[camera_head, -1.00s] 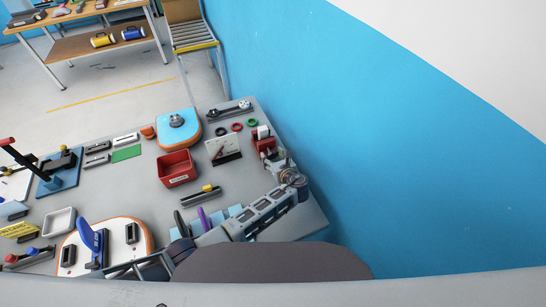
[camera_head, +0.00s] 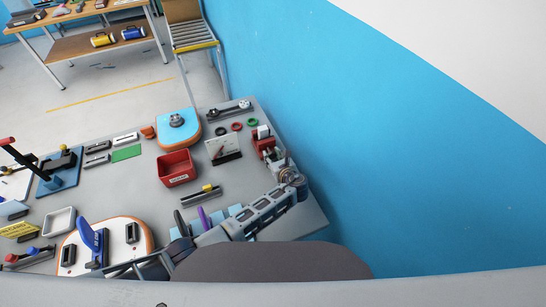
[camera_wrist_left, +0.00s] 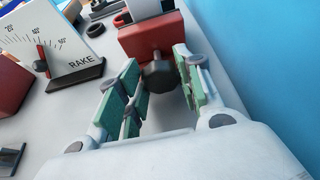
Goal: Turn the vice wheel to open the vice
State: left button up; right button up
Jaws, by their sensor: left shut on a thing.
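The red vice (camera_head: 262,144) stands near the right edge of the workbench. In the left wrist view its red body (camera_wrist_left: 150,40) is at the top, with a pale block (camera_wrist_left: 145,8) above. The dark, faceted vice wheel (camera_wrist_left: 158,76) sticks out from the red body towards me. My left gripper (camera_wrist_left: 156,84) has its green-padded fingers on either side of the wheel and is shut on it. In the head view my left gripper (camera_head: 281,167) is at the near side of the vice, and the wheel is hidden there. My right gripper is not in view.
A RAKE gauge (camera_head: 223,149) stands left of the vice, with a red bin (camera_head: 176,168) further left. The blue wall (camera_head: 380,170) is close on the right. A grey strip of bench right of the arm is bare.

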pick_arm(q)
jog(key=shift+s+a+f+n+t+h, duration=0.15)
jog(key=shift+n+h, duration=0.15)
jog(key=shift+n, duration=0.2)
jog(key=shift+w+r+n+t+h, duration=0.15)
jog(key=shift+n+h, duration=0.15)
jog(key=shift+n, duration=0.2)
jog(key=shift+s+f+n+t+h+b, duration=0.1)
jog(key=shift+f+n+t+h+b, duration=0.2)
jog(key=shift+n+b, duration=0.4)
jog(key=shift+s+a+r+n+t+h+b, duration=0.15)
jog(key=shift+n+t+h+b, duration=0.15)
jog(key=shift+n+h+b, duration=0.3)
jog(key=o, duration=1)
jog(key=shift+s, duration=0.15)
jog(key=shift+v, duration=3.8)
